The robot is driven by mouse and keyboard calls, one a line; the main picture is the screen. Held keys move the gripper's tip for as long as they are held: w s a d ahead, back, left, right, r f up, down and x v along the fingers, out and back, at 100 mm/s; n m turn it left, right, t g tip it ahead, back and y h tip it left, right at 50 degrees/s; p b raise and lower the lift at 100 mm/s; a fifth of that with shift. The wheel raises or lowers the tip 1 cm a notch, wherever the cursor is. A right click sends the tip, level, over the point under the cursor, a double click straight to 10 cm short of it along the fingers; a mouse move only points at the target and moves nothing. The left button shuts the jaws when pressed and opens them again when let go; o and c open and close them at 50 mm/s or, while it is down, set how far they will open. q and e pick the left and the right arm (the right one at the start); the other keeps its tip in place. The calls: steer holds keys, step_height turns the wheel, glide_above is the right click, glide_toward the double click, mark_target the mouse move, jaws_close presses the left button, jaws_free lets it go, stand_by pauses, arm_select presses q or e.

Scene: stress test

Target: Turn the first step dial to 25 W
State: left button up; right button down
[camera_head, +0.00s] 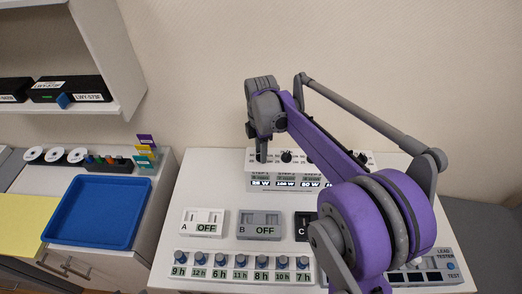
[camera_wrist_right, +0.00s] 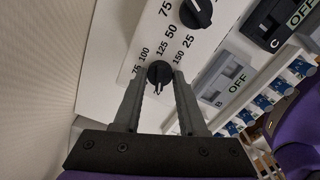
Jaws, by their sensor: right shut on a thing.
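The white step-dial panel (camera_head: 258,177) stands at the back of the desk, with black dials on its top and small wattage displays on its front. The first step dial (camera_wrist_right: 158,73) is a black knob with a white pointer mark, ringed by printed numbers. In the wrist view the fingertips of my right gripper (camera_wrist_right: 160,85) are shut on it from both sides. In the head view my right gripper (camera_head: 262,155) reaches down at the panel's left end and hides that dial. The pointer faces down in the wrist view, towards the gripper. My left gripper is not in view.
A second dial (camera_wrist_right: 196,13) sits close by on the panel. In front are switch blocks A (camera_head: 203,222) and B (camera_head: 260,225), both reading OFF, and a row of hour knobs (camera_head: 240,265). A blue tray (camera_head: 97,238) lies on the left cabinet. My right arm covers much of the right side.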

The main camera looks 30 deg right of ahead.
stand_by(0.5)
steer(key=shift+c, duration=2.3)
jaws_free()
steer(key=shift+r, duration=0.1)
step_height(320, 180, up, 11)
steer(key=shift+p, duration=0.35)
steer(key=s+a+f+m+t, duration=0.2)
steer(key=s+a+f+m, duration=0.3)
steer(key=s, duration=0.5)
steer(key=s+a+f+m+t, duration=0.3)
steer(key=s+a+f+m, duration=0.2)
steer(key=s+f+m, duration=0.4)
steer(key=shift+s+a+f+m, duration=0.15)
steer(key=shift+s+f+m, duration=0.05)
steer(key=shift+s+m, duration=0.85)
